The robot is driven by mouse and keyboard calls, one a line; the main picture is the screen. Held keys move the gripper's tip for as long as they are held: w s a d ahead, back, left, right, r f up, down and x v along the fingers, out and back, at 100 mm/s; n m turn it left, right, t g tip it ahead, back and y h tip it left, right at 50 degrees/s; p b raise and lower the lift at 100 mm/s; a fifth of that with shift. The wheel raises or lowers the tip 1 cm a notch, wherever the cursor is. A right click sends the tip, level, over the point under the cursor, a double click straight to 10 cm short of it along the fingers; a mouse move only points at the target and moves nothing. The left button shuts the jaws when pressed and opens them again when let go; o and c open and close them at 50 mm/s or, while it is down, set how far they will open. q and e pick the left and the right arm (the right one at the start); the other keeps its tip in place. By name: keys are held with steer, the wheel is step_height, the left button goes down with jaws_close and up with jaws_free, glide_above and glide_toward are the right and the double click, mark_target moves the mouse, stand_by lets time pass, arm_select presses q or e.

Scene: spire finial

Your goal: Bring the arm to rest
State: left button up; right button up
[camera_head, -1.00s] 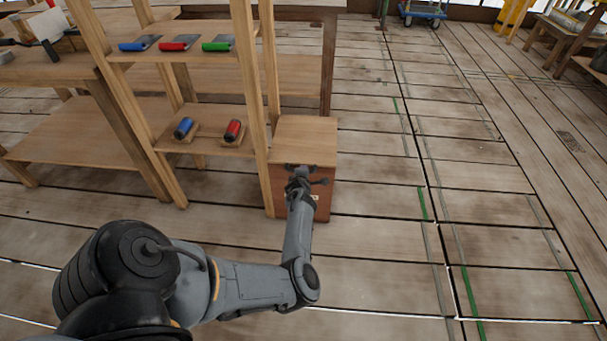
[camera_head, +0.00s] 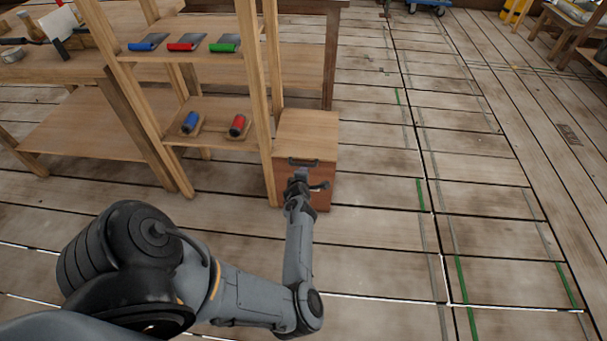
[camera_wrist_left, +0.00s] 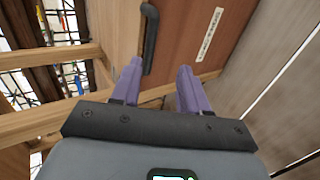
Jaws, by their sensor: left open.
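My left arm reaches in from the lower left in the head view. Its left gripper (camera_head: 301,176) is in front of a wooden cabinet (camera_head: 306,135), just below the dark handle (camera_head: 303,161) on its front. In the left wrist view the two purple fingers of the gripper (camera_wrist_left: 160,67) are apart with nothing held. The handle (camera_wrist_left: 150,38) shows beyond the fingertips, nearer the left finger. The gap between fingers and handle is hard to judge. The right gripper is not in view.
A wooden shelf rack (camera_head: 215,105) stands left of the cabinet, holding blue, red and green-handled tools and two cylinders, blue (camera_head: 190,122) and red (camera_head: 237,125). A workbench (camera_head: 50,70) is behind at left. The plank floor (camera_head: 390,210) to the right is clear.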

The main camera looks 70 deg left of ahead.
arm_select(q)
steer(key=shift+s+d, duration=0.1)
steer(key=shift+d, duration=0.2)
steer(key=shift+a, duration=0.15)
